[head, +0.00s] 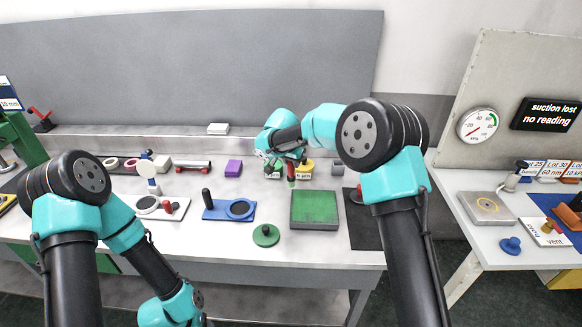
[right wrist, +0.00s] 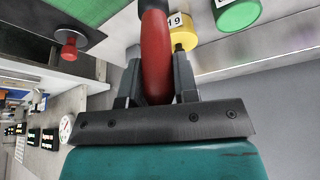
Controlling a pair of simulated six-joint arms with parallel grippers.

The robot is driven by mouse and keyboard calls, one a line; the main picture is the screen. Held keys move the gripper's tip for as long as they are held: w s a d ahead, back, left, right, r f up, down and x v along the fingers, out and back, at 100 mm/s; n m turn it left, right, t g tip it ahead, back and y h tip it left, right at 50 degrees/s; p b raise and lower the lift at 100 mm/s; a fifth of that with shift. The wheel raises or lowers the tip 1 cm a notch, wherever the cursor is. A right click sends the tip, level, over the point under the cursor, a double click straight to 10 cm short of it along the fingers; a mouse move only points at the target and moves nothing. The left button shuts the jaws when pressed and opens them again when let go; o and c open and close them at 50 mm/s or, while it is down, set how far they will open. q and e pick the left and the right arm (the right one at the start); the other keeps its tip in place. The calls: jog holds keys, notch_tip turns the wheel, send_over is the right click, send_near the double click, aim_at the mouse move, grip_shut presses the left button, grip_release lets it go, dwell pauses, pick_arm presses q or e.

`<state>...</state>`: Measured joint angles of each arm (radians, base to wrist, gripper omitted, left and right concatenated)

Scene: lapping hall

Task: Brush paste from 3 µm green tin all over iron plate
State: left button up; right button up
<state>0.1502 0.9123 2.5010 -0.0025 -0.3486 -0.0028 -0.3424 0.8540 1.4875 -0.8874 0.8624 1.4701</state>
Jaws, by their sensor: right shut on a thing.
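My right gripper (head: 290,160) is shut on the red handle (right wrist: 157,60) of a brush, above the back of the bench by the tins. In the head view the brush (head: 291,173) hangs roughly upright; I cannot see its tip clearly. The green tin (head: 272,172) is beside it, partly hidden by the gripper, and also shows in the right wrist view (right wrist: 237,14). A yellow tin (head: 306,166) stands to the right. The square iron plate (head: 314,208) lies in front, its top looking green inside a grey border. My left gripper is out of view.
A green disc with a knob (head: 266,236) lies left of the plate. A blue board with a ring (head: 230,209) and a white board (head: 160,208) are further left.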

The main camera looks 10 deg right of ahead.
jog(key=shift+r, duration=1.65)
